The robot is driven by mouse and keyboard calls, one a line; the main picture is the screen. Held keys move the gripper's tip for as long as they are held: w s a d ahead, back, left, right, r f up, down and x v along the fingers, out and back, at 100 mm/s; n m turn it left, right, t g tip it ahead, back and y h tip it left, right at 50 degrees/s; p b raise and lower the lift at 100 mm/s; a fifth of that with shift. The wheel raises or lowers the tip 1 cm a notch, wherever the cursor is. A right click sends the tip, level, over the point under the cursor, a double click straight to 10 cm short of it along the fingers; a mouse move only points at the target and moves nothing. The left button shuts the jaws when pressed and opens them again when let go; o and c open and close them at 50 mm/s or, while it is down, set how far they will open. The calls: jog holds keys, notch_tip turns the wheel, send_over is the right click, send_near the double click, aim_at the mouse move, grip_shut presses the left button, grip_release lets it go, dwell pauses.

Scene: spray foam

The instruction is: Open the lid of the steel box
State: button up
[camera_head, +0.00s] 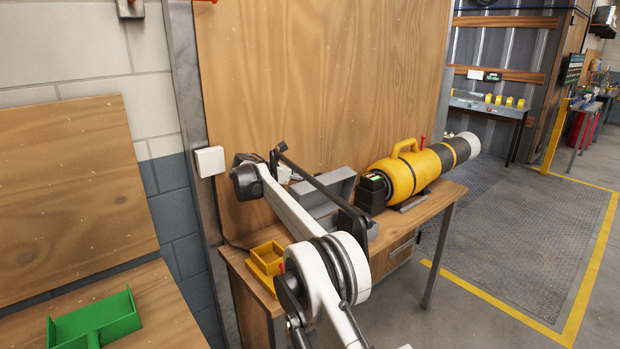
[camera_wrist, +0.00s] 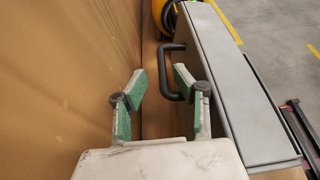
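The grey steel box (camera_wrist: 235,85) fills the right-middle of the wrist view as a long flat grey panel with a black bar handle (camera_wrist: 164,72) on its left side. In the head view the steel box (camera_head: 338,187) stands on the wooden bench, partly covered by my arm. I cannot tell from these views whether its lid is raised. My gripper (camera_wrist: 161,84) is open, its green-padded fingers apart. The handle's outer bar appears between the fingertips, with the right finger close to it. I cannot tell whether they touch. The fingertips are hidden in the head view.
A tall wooden panel (camera_head: 320,70) stands close behind the box. A yellow and black cylinder device (camera_head: 412,172) lies on the bench (camera_head: 425,205) to the right. A yellow tray (camera_head: 266,257) is at the bench's left end. A green tray (camera_head: 97,320) is lower left.

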jog(key=v, duration=0.8)
jog(key=shift+r, duration=0.1)
